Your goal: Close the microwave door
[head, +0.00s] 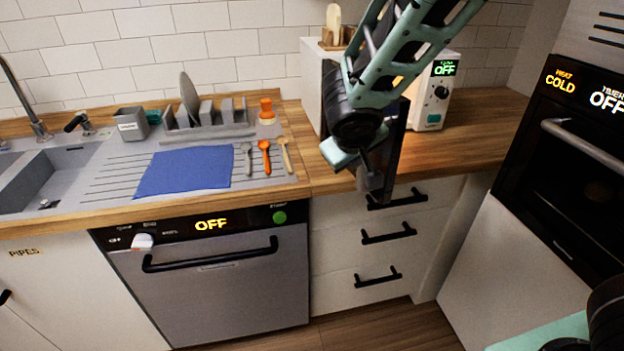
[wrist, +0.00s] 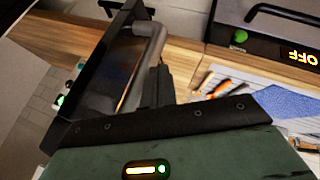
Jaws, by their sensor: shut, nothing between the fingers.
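The white microwave (head: 436,92) stands on the wooden counter against the back wall, mostly hidden behind my arm. Its dark door (head: 398,150) is open and juts out towards the front edge of the counter. In the wrist view the door (wrist: 105,78) is a dark panel at the upper left, with a grey bar handle (wrist: 148,42) on it. My gripper (head: 366,160) is at the handle side of the door, close to the grey handle. It is shut and holds nothing. The fingers (wrist: 160,88) are dark and partly hidden in the wrist view, so contact with the door is unclear.
A sink (head: 50,180), a dish rack (head: 208,120), a blue cloth (head: 185,170) and several utensils (head: 265,157) lie to the left. A dishwasher (head: 215,280) and drawers (head: 385,240) are below. An oven (head: 570,150) stands at the right. The counter right of the microwave is clear.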

